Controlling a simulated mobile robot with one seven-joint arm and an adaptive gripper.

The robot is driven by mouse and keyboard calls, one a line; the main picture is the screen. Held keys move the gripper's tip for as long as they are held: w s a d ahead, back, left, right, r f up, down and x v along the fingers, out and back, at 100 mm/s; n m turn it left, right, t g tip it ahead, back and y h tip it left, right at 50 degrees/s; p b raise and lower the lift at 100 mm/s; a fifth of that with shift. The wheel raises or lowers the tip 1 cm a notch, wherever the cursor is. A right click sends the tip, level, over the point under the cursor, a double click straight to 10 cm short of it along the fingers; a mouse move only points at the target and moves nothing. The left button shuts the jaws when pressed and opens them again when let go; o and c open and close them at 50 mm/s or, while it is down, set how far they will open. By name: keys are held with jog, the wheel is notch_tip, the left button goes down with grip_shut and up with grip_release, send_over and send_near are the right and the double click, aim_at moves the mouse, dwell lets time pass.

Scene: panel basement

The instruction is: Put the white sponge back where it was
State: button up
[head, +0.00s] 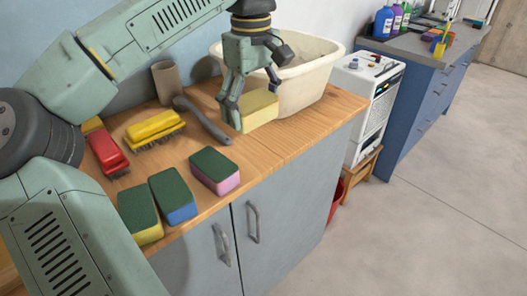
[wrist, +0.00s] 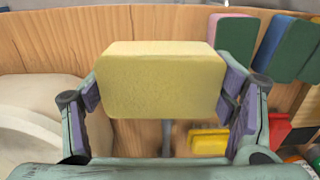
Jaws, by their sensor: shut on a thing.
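My gripper (head: 254,98) is shut on a pale yellow block-shaped sponge (head: 261,112), with one finger on each end. The held sponge (wrist: 162,80) fills the middle of the wrist view. It is over the wooden counter, in front of the cream basin; I cannot tell whether it touches the counter. No plainly white sponge shows. Three other sponges with green tops lie nearer the counter's front edge: one with a yellow base (head: 140,212), one with a blue base (head: 173,195) and one with a pink base (head: 214,171).
The cream basin (head: 318,72) stands close behind my gripper. A dark-handled tool (head: 205,121), a brown cup or tube (head: 167,82), a yellow brush (head: 154,129) and a red brush (head: 107,152) lie or stand left of it. The wooden counter (head: 286,146) is bare toward the front right.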

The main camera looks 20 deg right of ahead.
aim_at(254, 157)
jog(key=shift+a+f+p, duration=0.1)
jog(key=shift+f+p, duration=0.4)
jog(key=shift+f, duration=4.3)
jog(key=o, duration=0.7)
jog(key=shift+r, duration=0.1)
notch_tip(254, 157, up, 12)
jog(key=shift+r+b, duration=0.1)
jog(key=shift+b, duration=0.3)
